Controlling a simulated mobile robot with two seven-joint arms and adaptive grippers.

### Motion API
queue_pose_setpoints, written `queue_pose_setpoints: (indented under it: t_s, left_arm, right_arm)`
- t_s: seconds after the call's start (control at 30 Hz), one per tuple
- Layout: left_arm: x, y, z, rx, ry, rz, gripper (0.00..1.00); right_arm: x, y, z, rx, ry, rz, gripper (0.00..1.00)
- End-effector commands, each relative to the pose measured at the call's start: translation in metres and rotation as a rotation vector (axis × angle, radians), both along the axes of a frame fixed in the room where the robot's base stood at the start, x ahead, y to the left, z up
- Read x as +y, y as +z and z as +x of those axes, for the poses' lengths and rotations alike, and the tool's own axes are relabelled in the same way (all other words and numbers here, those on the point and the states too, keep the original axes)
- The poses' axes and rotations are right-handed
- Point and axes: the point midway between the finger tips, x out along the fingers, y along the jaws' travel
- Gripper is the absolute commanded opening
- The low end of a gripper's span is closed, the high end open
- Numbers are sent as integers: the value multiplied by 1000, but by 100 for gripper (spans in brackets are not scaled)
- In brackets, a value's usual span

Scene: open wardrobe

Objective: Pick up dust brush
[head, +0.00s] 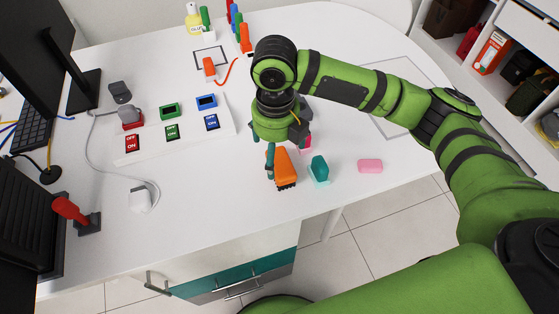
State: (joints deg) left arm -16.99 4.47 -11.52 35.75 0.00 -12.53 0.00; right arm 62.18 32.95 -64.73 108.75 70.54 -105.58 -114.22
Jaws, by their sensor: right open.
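An orange brush (285,170) with dark bristles at its near end is on the white desk (225,185), near the front edge. A teal object (319,167) with a paler teal lower part is just right of it; I cannot tell if it is also a brush. My right gripper (286,154) points down over the orange brush, fingers open. One dark finger is at the brush's left side; whether it touches is unclear. The gripper hides the brush's far end. My left gripper is not in view.
A pink block (370,166) lies to the right. A white panel with coloured switches (172,131), a white plug (140,198) and a red-handled lever (70,210) are to the left. A monitor and keyboard stand far left. Shelves (490,50) are at right. The desk's front edge is close.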

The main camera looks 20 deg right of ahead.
Motion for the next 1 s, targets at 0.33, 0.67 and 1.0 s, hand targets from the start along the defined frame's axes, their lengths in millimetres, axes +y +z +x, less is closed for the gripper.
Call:
queue_pose_setpoints:
  t_s: [0.33, 0.67, 1.0]
  left_arm:
    - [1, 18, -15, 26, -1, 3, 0]
    - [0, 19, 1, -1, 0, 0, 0]
    - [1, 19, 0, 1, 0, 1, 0]
  right_arm:
    - [-2, -46, 5, 1, -4, 1, 97]
    - [-2, -52, 6, -4, -3, 1, 89]
    - [-2, -52, 6, -3, -3, 1, 34]
